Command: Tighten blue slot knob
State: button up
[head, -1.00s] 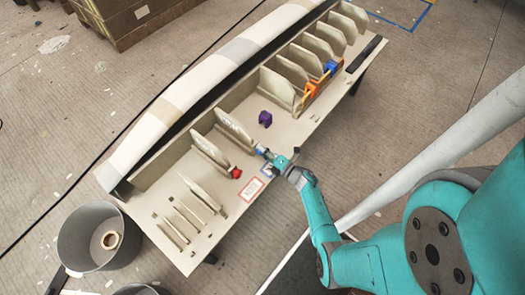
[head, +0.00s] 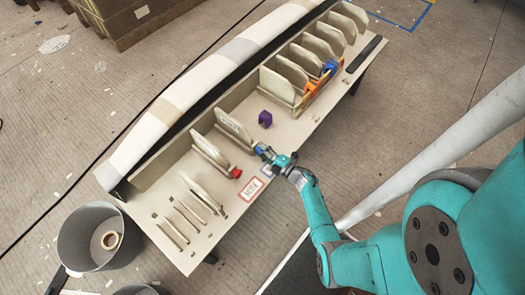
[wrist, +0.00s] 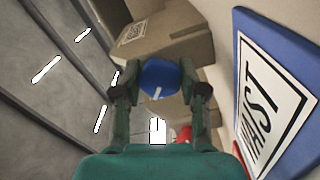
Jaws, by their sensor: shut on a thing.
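The blue slot knob (wrist: 160,77) is round and sits between my fingers in the wrist view, with a pale mark on its face. My gripper (wrist: 160,90) is shut on it, one finger on each side. In the head view my gripper (head: 264,151) is at the front part of the mould bench, between the red knob and the purple piece. The knob shows there only as a small blue patch (head: 259,148), mostly hidden by the gripper. I cannot tell how tight it is.
A red knob (head: 235,172) is left of my gripper, beside an upright fin. A purple piece (head: 265,119) stands behind. Orange (head: 312,87) and blue (head: 331,67) pieces are among the right fins. A blue-edged label plate (wrist: 270,85) is close on the right in the wrist view.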

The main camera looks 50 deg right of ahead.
jog(key=o, duration=1.2)
jog(key=shift+c, duration=0.2)
jog(key=shift+s+d, duration=0.15)
jog(key=shift+s, duration=3.6)
